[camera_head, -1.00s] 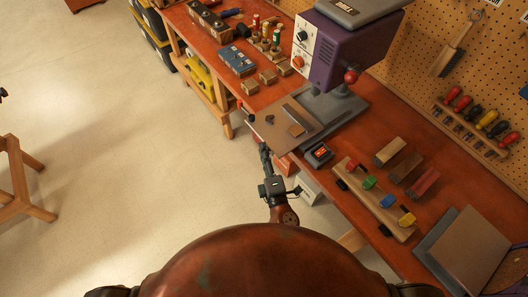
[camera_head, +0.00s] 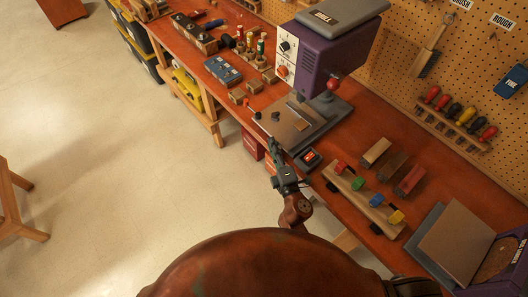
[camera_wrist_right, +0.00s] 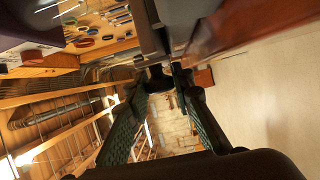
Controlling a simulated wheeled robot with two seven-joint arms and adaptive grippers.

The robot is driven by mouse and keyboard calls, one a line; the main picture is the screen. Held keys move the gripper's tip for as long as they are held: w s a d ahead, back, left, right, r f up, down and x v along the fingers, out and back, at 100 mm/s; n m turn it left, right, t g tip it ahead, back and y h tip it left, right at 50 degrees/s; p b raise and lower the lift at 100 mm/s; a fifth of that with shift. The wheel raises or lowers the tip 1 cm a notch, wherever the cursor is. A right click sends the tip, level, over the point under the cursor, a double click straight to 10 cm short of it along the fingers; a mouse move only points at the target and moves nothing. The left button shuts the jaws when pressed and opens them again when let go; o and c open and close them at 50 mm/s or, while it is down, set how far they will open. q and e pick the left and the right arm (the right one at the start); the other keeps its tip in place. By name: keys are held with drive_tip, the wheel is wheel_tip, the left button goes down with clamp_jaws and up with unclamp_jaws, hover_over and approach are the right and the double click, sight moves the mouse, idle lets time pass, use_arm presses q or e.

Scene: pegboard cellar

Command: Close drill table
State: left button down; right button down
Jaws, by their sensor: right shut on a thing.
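The purple drill press (camera_head: 325,60) stands on the bench. Its flat grey-brown drill table (camera_head: 286,128) lies over the grey base under the drill head, with a small wood piece and a dark knob on it. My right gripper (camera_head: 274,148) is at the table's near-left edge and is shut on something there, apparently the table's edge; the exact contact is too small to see. In the right wrist view the two fingers (camera_wrist_right: 168,78) show close to the dark underside of something above. My left gripper is not in view.
A small dark device with a red display (camera_head: 308,158) sits on the bench just right of my right gripper. A blue box (camera_head: 223,70) and small wood blocks are to the left.

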drive_tip(key=shift+d, duration=0.1)
drive_tip(key=c, duration=1.7)
unclamp_jaws()
drive_tip(key=v, duration=1.2)
drive_tip(key=shift+w, duration=0.1)
